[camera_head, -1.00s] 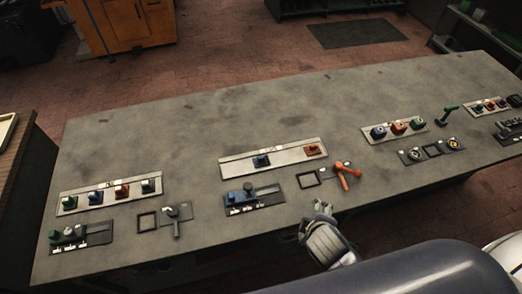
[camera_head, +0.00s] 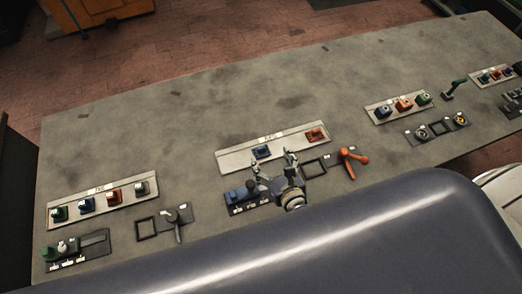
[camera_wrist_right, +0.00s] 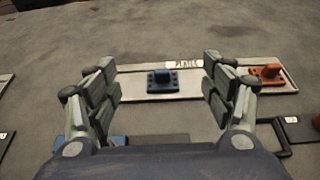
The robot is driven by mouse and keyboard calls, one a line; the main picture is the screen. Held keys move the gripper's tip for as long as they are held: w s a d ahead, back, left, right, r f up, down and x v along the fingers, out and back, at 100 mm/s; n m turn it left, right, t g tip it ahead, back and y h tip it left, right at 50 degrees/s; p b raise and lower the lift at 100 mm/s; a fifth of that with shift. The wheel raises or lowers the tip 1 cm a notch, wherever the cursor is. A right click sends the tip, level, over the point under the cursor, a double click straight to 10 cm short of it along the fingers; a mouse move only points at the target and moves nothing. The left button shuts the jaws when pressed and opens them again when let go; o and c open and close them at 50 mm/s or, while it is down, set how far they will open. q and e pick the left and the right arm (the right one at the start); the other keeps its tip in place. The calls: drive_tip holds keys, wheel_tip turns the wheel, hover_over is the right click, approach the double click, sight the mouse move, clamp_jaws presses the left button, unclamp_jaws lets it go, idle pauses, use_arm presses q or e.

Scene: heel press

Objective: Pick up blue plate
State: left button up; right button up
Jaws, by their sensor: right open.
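The blue plate (camera_head: 262,152), a small square piece with a raised knob, lies on the pale strip (camera_head: 236,160) in the middle of the table. It also shows in the right wrist view (camera_wrist_right: 162,80), centred between and beyond my fingers. My right gripper (camera_head: 274,160) is open and empty, just on the near side of the blue plate. In the right wrist view my right gripper (camera_wrist_right: 160,82) has its two fingers spread wide to either side. My left gripper is not in view.
An orange plate (camera_head: 315,134) lies on the same strip to the right, also seen in the right wrist view (camera_wrist_right: 266,73). An orange lever (camera_head: 352,162) stands to the right. The table beyond the strip is clear.

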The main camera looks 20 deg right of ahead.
sight(262, 150)
drive_tip(key=f+b, duration=0.2)
drive_tip(key=f, duration=0.1)
drive_tip(key=shift+w, duration=0.2)
drive_tip(key=f+b, duration=0.1)
drive_tip(key=w+f+b, duration=0.1)
drive_tip(key=f+b, duration=0.1)
drive_tip(key=shift+w+f, duration=0.1)
drive_tip(key=shift+w, duration=0.15)
drive_tip(key=shift+b+x, duration=0.6)
drive_tip(key=shift+x, duration=0.25)
drive_tip(key=b+x, duration=0.1)
drive_tip(key=x, duration=0.2)
drive_tip(key=shift+w+f+b, duration=0.3)
drive_tip(key=shift+b, duration=0.05)
drive_tip(key=shift+w+f, duration=0.1)
drive_tip(key=shift+w, duration=0.2)
drive_tip(key=shift+w+a, duration=0.1)
drive_tip(key=shift+w, duration=0.05)
drive_tip(key=c, duration=1.2)
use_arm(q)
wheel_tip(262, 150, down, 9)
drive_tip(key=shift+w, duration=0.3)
use_arm(e)
drive_tip(key=shift+c, duration=0.5)
